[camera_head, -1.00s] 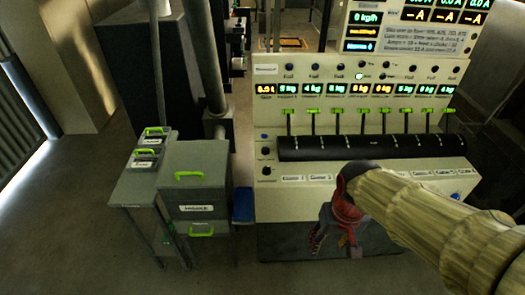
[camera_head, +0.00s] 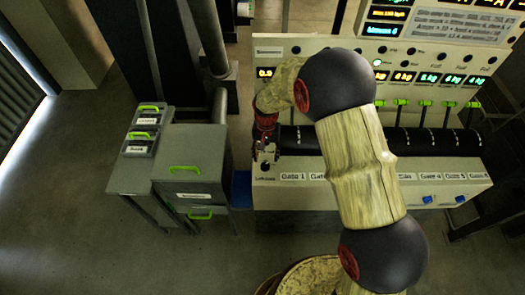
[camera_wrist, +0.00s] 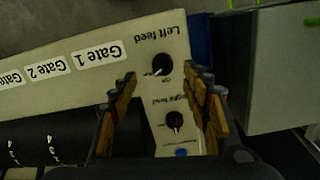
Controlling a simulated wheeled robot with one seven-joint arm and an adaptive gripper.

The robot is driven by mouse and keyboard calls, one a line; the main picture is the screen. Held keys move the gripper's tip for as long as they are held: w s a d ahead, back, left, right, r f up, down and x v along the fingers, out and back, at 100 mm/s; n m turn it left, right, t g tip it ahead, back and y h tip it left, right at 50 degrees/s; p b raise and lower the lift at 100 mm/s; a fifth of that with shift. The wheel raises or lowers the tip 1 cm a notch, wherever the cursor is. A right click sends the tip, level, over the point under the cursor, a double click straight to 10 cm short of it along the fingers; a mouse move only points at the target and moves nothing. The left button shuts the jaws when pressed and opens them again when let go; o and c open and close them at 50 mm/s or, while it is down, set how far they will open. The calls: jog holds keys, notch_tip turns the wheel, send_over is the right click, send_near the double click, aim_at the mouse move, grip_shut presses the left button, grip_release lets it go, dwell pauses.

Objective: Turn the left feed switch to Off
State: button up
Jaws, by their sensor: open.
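The left feed switch (camera_wrist: 162,65) is a round black knob with a pale mark, under an upside-down "Left feed" label in the wrist view. A small word beside it is too blurred to read surely, and so is the knob's setting. My gripper (camera_wrist: 163,77) is open, with one finger on either side of the knob in the picture; I see no contact. The right feed knob (camera_wrist: 174,120) also lies between the fingers, nearer the palm. In the head view my gripper (camera_head: 264,158) is over the left end of the console front, partly hiding the knobs there.
Gate labels (camera_wrist: 98,53) run along the pale console beside the black roller (camera_head: 425,140). Green-handled levers (camera_head: 423,103) stand above the roller. A grey cabinet (camera_head: 188,152) with green handles stands left of the console. A blue button (camera_wrist: 182,153) sits near the right feed knob.

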aim_at(265, 164)
jog(key=shift+w+a+r, duration=0.15)
jog(key=shift+w+r, duration=0.05)
jog(key=shift+w, duration=0.1)
jog(key=shift+s+r+m, duration=0.2)
jog(key=shift+m, duration=0.2)
jog(key=shift+s+f, duration=0.1)
jog(key=shift+f, duration=3.85)
jog(key=c, duration=0.4)
jog(key=c, duration=0.7)
jog(key=shift+c, duration=0.4)
